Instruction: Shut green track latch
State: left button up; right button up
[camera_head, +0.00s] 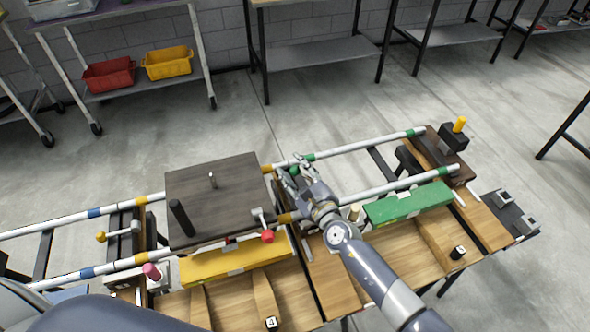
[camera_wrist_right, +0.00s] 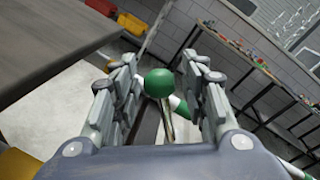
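In the right wrist view a green ball knob (camera_wrist_right: 160,82) on a thin metal rod, the green latch handle, stands between the two fingers of my right gripper (camera_wrist_right: 163,72). The fingers are spread, with visible gaps on both sides of the knob. In the head view my right gripper (camera_head: 290,178) is by the rails, between the dark wooden block and the green panel (camera_head: 408,204). The knob cannot be made out there, apparently hidden by the gripper. The green-banded rail (camera_head: 372,145) runs off to the right. My left gripper is out of view.
A dark wooden block (camera_head: 215,195) sits on the rails left of my right gripper. A red-knobbed lever (camera_head: 267,236) is close by it. A yellow panel (camera_head: 232,264) lies in front. A yellow-knobbed lever (camera_head: 101,237) is at left. Open floor lies behind.

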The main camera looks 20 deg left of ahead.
jog(key=shift+s, duration=0.1)
jog(key=shift+s+d, duration=0.3)
jog(key=shift+s, duration=0.15)
jog(key=v, duration=1)
jog(key=shift+s+d, duration=0.2)
jog(key=shift+d, duration=0.1)
